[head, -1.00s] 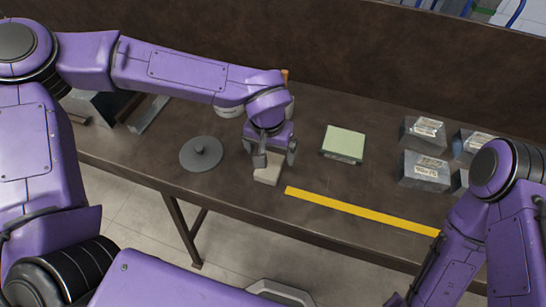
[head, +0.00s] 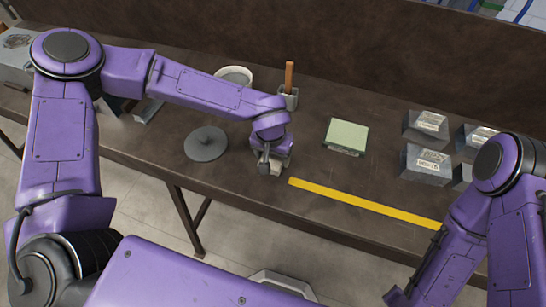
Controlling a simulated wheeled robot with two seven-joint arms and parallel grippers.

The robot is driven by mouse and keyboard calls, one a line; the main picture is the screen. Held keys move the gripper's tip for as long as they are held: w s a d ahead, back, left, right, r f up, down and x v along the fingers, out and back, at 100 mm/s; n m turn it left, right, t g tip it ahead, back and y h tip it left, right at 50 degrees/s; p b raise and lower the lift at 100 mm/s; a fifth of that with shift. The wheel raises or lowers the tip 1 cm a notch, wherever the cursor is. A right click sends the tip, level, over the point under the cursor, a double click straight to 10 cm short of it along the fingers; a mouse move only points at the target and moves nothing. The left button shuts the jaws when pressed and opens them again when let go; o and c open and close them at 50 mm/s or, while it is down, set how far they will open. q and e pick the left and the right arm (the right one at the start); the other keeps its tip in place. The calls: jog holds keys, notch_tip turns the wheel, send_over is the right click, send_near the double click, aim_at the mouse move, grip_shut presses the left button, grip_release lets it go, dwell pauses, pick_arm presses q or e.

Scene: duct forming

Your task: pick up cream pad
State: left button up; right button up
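The cream pad (head: 276,170) is a small pale block near the table's front edge, left of the yellow strip. In the head view it is mostly hidden under my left gripper (head: 271,166), which points down right over it. One dark finger shows at the pad's left side; the other is largely hidden by the wrist. I cannot tell whether the fingers are closed on the pad or whether it is off the table. My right arm is at the lower right, and its gripper does not show clearly.
A grey disc with a knob (head: 206,143) lies left of the pad. A yellow strip (head: 365,204) runs along the front. A brown-handled tool stands in a grey holder (head: 288,98) behind.

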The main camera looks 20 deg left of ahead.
pick_arm(q)
notch_tip(320, 180, up, 3)
jog(key=shift+w+r+b, duration=0.1)
jog(key=shift+r+b, duration=0.05)
jog(key=shift+b, duration=0.15)
jog(key=s+r, duration=0.1)
jog(key=s+a+r, duration=0.1)
jog(key=r, duration=0.1)
jog(key=s+a+r, duration=0.1)
jog(key=shift+r, duration=0.15)
jog(key=shift+s+a+r+p, duration=0.1)
jog(key=shift+s+a+r, duration=0.9)
jog(key=shift+s, duration=0.4)
jog(key=shift+s+a+r+p, duration=0.15)
jog(key=shift+s+a+r, duration=0.65)
jog(key=shift+s+a, duration=0.45)
jog(key=shift+s+a+r+p, duration=0.1)
jog(key=shift+s+a+r, duration=0.85)
jog(key=shift+s, duration=0.55)
